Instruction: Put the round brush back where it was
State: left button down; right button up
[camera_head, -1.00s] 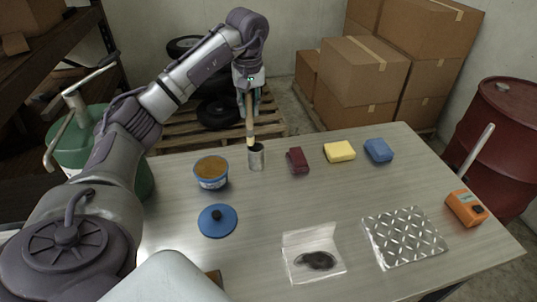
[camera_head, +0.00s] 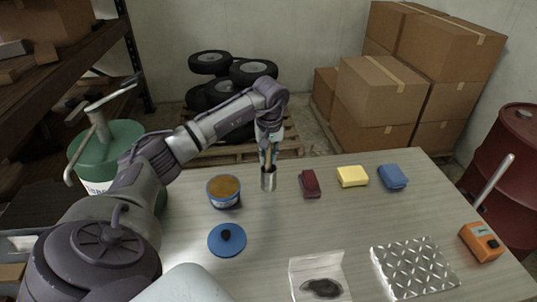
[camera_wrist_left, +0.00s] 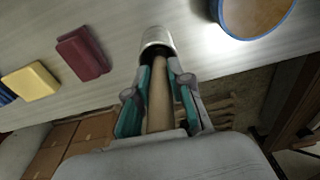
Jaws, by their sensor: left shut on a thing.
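My right gripper is not in view.
A blue tub of brown paste (camera_head: 224,191) stands left of the cup, its blue lid (camera_head: 227,239) nearer. Red (camera_head: 310,183), yellow (camera_head: 352,176) and blue (camera_head: 393,177) blocks lie to the right. A clear bag (camera_head: 320,280), tread plate (camera_head: 414,268) and orange device (camera_head: 481,242) lie nearer.

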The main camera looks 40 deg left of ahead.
pick_arm(q)
jog(key=c, duration=1.2)
grip_release()
jog(key=shift+w+a, duration=0.1)
jog(key=shift+w, duration=0.05)
jog(key=shift+o, duration=0.8)
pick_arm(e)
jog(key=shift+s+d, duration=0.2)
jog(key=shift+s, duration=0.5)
pick_arm(q)
jog(key=r, duration=0.3)
jog(key=r+b, duration=0.1)
jog(key=r, duration=0.3)
jog(key=d+r+b, duration=0.1)
jog(key=r, duration=0.3)
jog(key=shift+s, duration=0.2)
jog(key=shift+r, duration=0.45)
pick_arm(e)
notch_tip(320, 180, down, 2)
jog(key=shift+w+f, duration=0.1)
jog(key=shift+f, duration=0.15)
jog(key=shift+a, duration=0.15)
